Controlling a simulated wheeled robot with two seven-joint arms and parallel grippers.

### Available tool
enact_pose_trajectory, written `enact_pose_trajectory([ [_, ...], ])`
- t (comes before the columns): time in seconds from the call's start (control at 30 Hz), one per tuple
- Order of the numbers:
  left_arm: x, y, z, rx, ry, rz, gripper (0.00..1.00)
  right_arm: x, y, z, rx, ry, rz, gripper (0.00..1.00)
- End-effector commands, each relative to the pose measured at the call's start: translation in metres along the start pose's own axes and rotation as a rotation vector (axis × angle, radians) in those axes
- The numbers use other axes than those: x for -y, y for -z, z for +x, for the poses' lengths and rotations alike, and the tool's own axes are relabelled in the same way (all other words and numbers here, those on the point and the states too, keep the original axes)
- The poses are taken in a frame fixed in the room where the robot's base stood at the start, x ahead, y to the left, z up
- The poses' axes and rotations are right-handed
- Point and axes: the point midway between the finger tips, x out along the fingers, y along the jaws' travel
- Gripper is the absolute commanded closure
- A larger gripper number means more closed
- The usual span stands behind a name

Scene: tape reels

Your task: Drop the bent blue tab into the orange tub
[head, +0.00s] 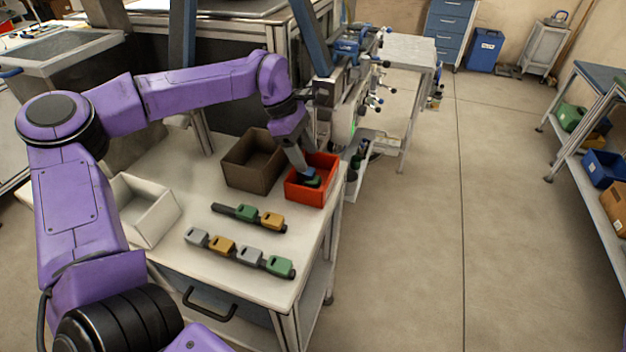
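The orange tub (325,191), which looks red-orange, stands at the right edge of the white bench. My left gripper (305,169) reaches down into the tub's opening from above. A small blue piece (309,172), which looks like the bent blue tab, shows right at its fingertips, inside the tub's outline. A dark green piece (313,183) shows just below it in the tub. The fingertips are small and partly hidden, so I cannot tell whether they are shut on the blue piece or apart from it. My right gripper is not in view.
A brown tub (240,174) stands just left of the orange one, and a white tub (130,213) stands farther left. Two rails with green, yellow and grey blocks (240,254) lie on the bench (195,285) in front. A machine with levers stands behind.

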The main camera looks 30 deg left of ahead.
Motion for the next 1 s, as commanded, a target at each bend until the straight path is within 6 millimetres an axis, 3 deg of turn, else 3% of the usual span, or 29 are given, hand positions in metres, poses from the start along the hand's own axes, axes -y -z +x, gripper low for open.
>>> enact_pose_trajectory([
  [0.27,0.0,0.0,-0.006,0.0,-0.002,0.0,0.4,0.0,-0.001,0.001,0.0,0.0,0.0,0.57],
  [0.7,-0.001,0.0,-0.096,-0.001,-0.002,-0.001,0.4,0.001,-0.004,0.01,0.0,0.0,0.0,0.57],
  [1.0,0.0,0.0,-0.105,0.0,0.001,0.0,0.4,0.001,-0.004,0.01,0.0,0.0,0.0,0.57],
])
